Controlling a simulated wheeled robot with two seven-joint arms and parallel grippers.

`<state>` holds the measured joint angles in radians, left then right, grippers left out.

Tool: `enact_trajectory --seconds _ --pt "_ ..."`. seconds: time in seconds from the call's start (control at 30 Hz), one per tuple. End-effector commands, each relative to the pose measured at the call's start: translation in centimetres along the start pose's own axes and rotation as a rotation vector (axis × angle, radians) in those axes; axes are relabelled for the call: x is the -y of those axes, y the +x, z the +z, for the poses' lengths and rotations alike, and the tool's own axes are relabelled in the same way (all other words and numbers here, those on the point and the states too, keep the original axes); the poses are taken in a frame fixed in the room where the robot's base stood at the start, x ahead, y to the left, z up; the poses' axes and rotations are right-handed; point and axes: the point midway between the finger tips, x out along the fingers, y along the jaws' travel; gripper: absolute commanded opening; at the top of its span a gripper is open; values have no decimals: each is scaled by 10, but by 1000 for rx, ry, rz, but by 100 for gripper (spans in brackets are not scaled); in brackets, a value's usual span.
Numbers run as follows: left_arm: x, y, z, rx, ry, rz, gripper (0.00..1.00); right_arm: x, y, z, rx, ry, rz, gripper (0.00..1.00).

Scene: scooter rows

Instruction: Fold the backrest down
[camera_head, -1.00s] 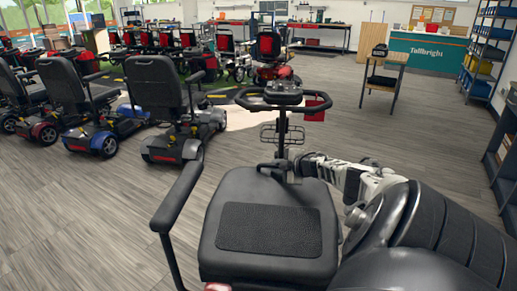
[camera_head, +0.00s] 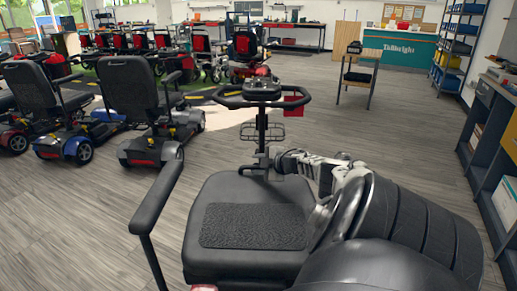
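The nearest scooter stands in front of me, with a flat black padded panel (camera_head: 218,262) at seat level. A textured rectangle (camera_head: 255,226) covers its middle. No upright backrest shows on this scooter; I cannot tell whether the panel is the seat or the folded backrest. Its left armrest (camera_head: 157,195) slants up beside the panel. Its handlebar (camera_head: 262,92) stands beyond. My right arm reaches across the panel's right side. My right gripper (camera_head: 266,165) is at the panel's far edge, near the steering column; its fingers are too small and dark to read. My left gripper is out of view.
A row of parked scooters with upright backrests (camera_head: 128,88) stands at the left. A small wooden stand (camera_head: 358,76) and a teal counter (camera_head: 400,52) are at the back right. A grey shelf (camera_head: 490,120) lines the right side. Grey floor (camera_head: 395,150) between is clear.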

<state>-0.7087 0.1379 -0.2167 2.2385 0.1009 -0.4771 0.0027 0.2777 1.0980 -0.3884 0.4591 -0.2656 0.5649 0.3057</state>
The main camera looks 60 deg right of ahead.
Motion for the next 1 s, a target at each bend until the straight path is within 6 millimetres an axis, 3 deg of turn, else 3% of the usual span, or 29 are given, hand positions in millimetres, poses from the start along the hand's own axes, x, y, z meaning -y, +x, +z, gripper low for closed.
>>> enact_trajectory --seconds 0.27,0.43,0.7,1.0 --pt "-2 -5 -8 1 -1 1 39 0 -7 0 4 -2 -6 38" --pt "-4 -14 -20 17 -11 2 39 -2 -27 -1 4 -3 -9 38" --pt "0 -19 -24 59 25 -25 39 -2 -60 -1 3 0 -7 38" --pt "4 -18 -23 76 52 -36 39 0 -75 0 1 -1 -1 38"
